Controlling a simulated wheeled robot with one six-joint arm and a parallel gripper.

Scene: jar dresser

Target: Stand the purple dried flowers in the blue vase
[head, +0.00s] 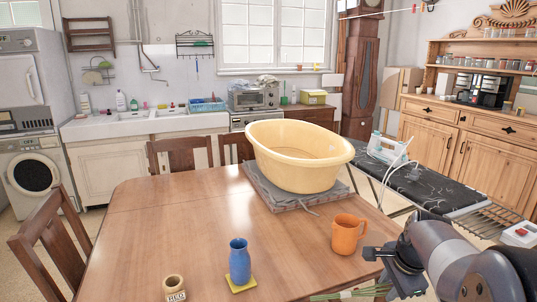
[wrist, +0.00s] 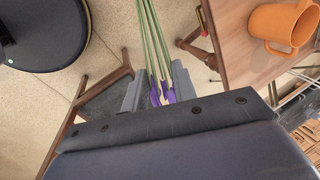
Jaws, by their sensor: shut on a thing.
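My gripper (wrist: 158,90) is shut on the purple dried flowers (wrist: 154,97), whose purple parts show between the fingers in the wrist view. Their long green stems reach away past the fingertips. In the head view the green stems (head: 345,295) stick out to the left of my gripper at the bottom edge, lying roughly level. The blue vase (head: 240,262) stands upright on a yellow coaster (head: 241,284) near the table's front, left of my gripper and apart from the stems. The flower heads are largely hidden in the head view.
An orange mug (head: 346,236) stands on the wooden table (head: 150,225) between the vase and my arm. A labelled jar (head: 175,288) stands left of the vase. A big yellow tub (head: 300,155) sits on grey cloth behind. The table's left half is clear.

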